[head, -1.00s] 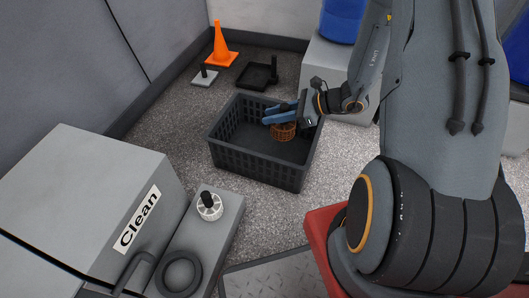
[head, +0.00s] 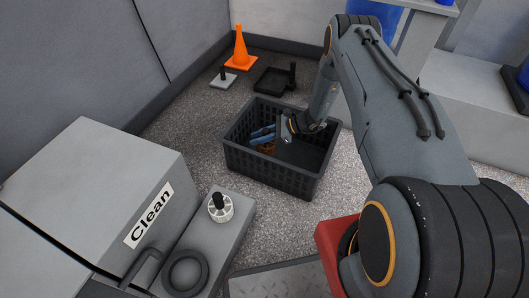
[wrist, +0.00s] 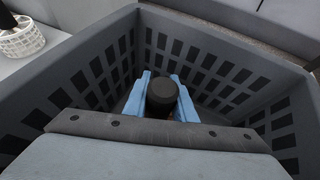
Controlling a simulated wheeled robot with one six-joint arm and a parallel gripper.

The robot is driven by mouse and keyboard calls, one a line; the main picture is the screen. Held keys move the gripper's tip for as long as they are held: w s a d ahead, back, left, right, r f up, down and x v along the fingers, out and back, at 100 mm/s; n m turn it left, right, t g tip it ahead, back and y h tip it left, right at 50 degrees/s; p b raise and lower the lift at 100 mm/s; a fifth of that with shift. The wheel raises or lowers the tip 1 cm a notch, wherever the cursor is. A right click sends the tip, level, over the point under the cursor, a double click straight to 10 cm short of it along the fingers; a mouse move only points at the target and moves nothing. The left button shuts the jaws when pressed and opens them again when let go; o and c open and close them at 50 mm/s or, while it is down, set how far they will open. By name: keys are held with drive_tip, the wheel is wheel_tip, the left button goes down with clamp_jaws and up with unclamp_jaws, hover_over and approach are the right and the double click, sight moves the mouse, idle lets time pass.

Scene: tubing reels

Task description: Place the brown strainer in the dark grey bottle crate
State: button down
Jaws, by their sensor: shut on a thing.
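The brown strainer (head: 267,148) is a small woven basket; in the head view it is partly hidden by my gripper and the crate wall. In the wrist view its dark round knob (wrist: 162,92) stands between the blue fingers, and the basket is mostly hidden below it. My gripper (head: 262,136) is shut on the strainer and reaches down inside the dark grey bottle crate (head: 270,177). The crate's slotted walls surround the fingers in the wrist view (wrist: 203,62). I cannot tell whether the strainer touches the crate floor.
A white strainer (head: 221,211) with a black knob stands on a low grey box beside a "Clean" box (head: 100,190). An orange cone (head: 240,52), a grey block (head: 223,82) and a black tray (head: 270,82) lie behind the crate. Speckled floor surrounds the crate.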

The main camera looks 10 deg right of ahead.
sight(258, 148)
wheel_tip(258, 148, down, 7)
drive_tip(key=b, duration=0.2)
drive_tip(key=shift+b, duration=0.3)
drive_tip(key=shift+f, duration=0.2)
drive_tip(key=c, duration=1.5)
unclamp_jaws()
drive_tip(key=shift+o, duration=0.2)
